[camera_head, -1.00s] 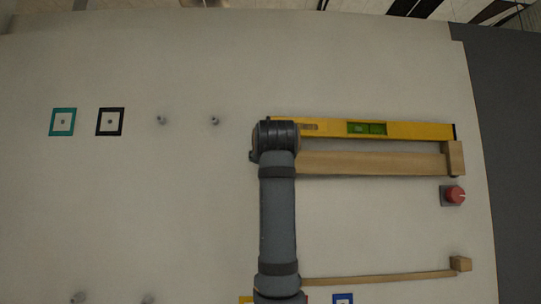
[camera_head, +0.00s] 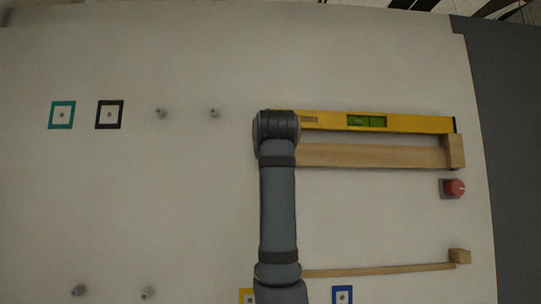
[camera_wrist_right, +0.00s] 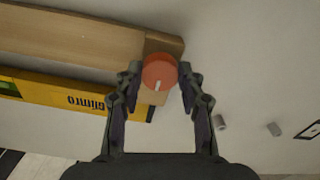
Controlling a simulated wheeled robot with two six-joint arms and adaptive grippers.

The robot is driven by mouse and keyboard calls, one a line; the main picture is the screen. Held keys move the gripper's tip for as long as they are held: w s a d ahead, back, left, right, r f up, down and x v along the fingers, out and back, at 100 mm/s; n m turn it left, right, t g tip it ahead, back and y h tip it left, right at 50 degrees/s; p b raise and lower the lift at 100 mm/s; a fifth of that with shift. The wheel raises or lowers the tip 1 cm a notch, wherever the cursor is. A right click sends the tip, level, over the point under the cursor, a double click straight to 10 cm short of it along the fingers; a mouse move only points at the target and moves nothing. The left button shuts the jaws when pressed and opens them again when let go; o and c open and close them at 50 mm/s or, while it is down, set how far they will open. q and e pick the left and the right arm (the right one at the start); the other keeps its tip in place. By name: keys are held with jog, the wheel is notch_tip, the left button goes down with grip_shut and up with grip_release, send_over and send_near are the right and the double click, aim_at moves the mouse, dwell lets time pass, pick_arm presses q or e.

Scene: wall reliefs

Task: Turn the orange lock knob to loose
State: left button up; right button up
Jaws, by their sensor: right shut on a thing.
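The orange lock knob (camera_wrist_right: 161,68) is round, with a white mark that points down in the right wrist view. It sits at the end of a wooden rail (camera_wrist_right: 75,38). My right gripper (camera_wrist_right: 160,77) is shut on the knob, one finger on each side. In the head view my right arm covers both the knob and the gripper, at the left end of the wooden rail (camera_head: 370,156). My left gripper is in neither current view.
A yellow level (camera_head: 415,123) lies along the rail. A red knob (camera_head: 455,188) on a grey plate is at the right. Below is a thin wooden strip (camera_head: 380,271). Grey pegs (camera_head: 214,113) and framed squares, one teal (camera_head: 53,115), are at the left. The middle left is bare.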

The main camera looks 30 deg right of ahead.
jog(key=o, duration=1.1)
jog(key=shift+o, duration=0.4)
jog(key=v, duration=1.2)
jog(key=shift+a, duration=0.1)
